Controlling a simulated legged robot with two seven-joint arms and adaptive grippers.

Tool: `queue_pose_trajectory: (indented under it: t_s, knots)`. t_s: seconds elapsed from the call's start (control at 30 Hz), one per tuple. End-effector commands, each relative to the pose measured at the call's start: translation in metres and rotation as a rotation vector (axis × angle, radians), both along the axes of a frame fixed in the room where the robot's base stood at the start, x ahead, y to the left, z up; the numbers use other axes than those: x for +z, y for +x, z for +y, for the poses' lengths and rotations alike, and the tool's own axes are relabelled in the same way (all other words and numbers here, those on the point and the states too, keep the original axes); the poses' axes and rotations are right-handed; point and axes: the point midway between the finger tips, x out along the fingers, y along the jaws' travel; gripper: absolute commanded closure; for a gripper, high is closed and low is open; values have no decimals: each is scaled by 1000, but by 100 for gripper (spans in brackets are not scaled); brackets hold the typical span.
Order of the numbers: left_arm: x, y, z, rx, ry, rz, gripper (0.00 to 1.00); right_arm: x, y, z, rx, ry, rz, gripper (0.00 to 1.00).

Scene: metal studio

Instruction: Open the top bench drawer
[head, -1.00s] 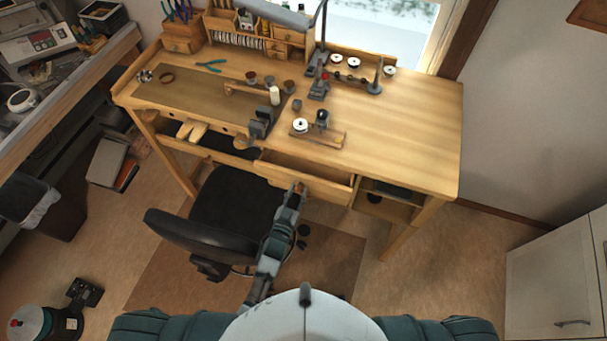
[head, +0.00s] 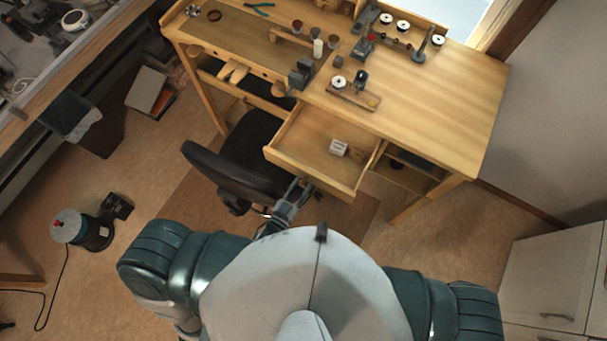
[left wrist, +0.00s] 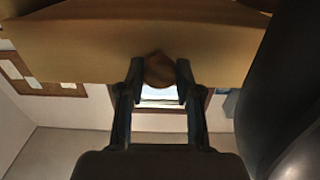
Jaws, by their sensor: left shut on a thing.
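The top bench drawer (head: 325,142) is pulled well out from under the wooden bench (head: 440,95), below its right half. A small pale block-like item (head: 339,147) lies inside it. My right gripper is not in view.
A black office chair (head: 225,165) stands just left of the drawer, close to my left arm. Tools and small parts lie on the bench top. White cabinets (head: 555,280) stand at the right. Floor is clear between bench and cabinets.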

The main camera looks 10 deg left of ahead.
Motion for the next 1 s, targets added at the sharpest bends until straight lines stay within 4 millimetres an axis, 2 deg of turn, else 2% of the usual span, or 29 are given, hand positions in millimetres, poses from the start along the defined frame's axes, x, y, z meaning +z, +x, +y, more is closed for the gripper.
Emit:
queue_pose_trajectory:
  t_s: [0.3,0.33,0.4,0.77,0.87,1.0]
  knots:
    - [-1,-1,0,-1,2,3,100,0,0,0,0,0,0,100]
    - [-1,-1,0,-1,2,3,58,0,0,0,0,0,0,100]
    - [-1,-1,0,-1,2,3,42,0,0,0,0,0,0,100]
    - [-1,-3,1,0,2,2,42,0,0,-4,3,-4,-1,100]
    - [-1,-15,5,-1,2,3,42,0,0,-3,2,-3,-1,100]
    - [-2,-43,13,-1,3,5,42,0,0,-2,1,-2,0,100]
